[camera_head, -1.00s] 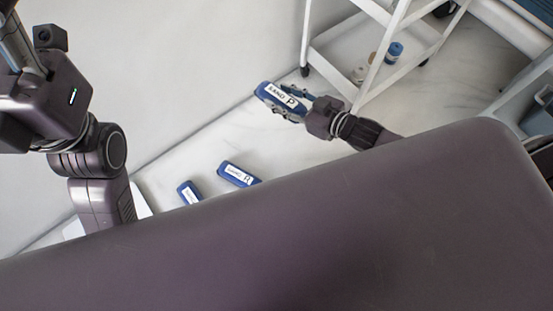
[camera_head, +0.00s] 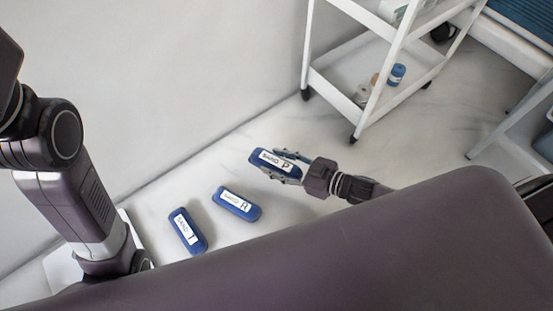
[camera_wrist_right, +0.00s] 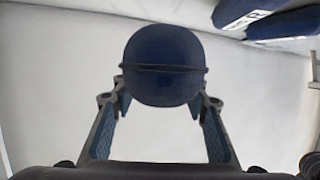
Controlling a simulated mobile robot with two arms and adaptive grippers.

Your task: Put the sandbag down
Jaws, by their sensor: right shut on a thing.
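A blue sandbag with a white label marked P (camera_head: 276,161) is held in my right gripper (camera_head: 288,166), low near the floor in the head view. In the right wrist view the sandbag's rounded dark blue end (camera_wrist_right: 164,65) sits between the two fingers of the right gripper (camera_wrist_right: 162,100). Whether its underside touches the floor cannot be told. A second blue sandbag, marked R (camera_head: 236,204), and a third (camera_head: 188,232) lie on the floor to its lower left. My left arm shows at the left; its gripper is not in view.
A white shelf trolley (camera_head: 345,100) on casters stands to the upper right, with small bottles on its lower shelf. A wall (camera_head: 150,90) runs along the left. Light marble floor (camera_head: 200,170) is free around the sandbags. A bed or couch frame (camera_head: 520,50) is at the far right.

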